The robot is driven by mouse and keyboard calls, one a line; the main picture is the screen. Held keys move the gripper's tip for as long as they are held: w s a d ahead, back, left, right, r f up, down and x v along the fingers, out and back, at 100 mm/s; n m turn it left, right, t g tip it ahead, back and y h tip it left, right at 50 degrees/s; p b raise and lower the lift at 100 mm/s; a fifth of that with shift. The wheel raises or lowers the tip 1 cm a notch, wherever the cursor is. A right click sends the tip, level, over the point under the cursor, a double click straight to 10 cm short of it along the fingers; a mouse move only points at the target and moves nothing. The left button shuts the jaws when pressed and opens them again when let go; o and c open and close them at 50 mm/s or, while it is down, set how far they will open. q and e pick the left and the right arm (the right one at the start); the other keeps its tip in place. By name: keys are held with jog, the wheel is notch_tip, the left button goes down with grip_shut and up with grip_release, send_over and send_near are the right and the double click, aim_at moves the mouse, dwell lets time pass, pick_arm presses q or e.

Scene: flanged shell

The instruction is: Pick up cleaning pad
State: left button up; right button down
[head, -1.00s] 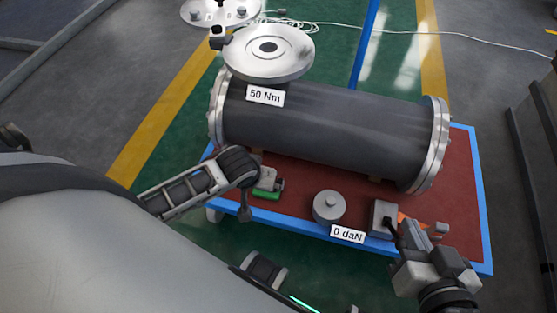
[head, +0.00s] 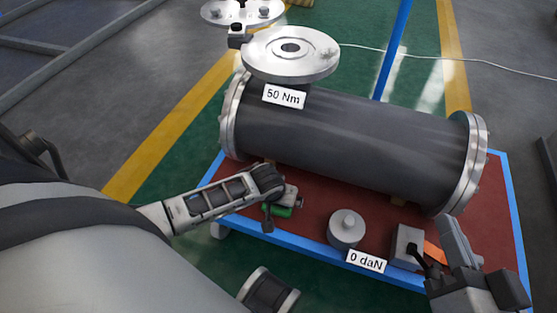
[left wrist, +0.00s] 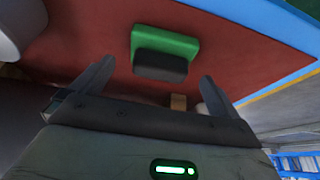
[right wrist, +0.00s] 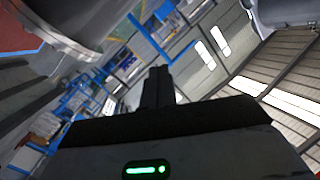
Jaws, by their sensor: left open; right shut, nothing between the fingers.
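The cleaning pad is a green block with a dark grip (left wrist: 165,48), lying on the red table top in the left wrist view. In the head view its green edge (head: 281,212) shows just below my left gripper (head: 288,196), which partly covers it. In the left wrist view my left gripper (left wrist: 157,76) is open, with its fingers apart on either side of the pad's dark grip and nothing held. My right gripper (head: 455,240) is at the table's right front, shut and empty. In the right wrist view its fingers (right wrist: 158,85) are together.
A large dark flanged shell (head: 345,135) lies along the back of the blue-edged table (head: 320,252). A grey weight (head: 347,229), a grey box (head: 407,246) and an orange item (head: 434,252) sit right of the pad. A round flange cover (head: 290,52) is above the shell's left end.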

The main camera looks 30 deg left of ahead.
pick_arm(q)
jog(key=shift+b+x, duration=0.4)
jog(key=shift+x, duration=0.8)
jog(key=shift+f, duration=0.15)
jog(key=c, duration=1.1)
jog(key=shift+o, duration=0.2)
pick_arm(e)
jog(key=shift+w+d+r+n+t+y, duration=0.1)
jog(key=shift+w+r+n+t+y, duration=0.15)
jog(key=shift+w+r+t, duration=0.25)
jog(key=shift+w+d+r+n+t+y, duration=0.15)
jog(key=shift+w+r+n+t, duration=0.1)
jog(key=shift+r+n+t, duration=0.25)
jog(key=shift+r, duration=0.1)
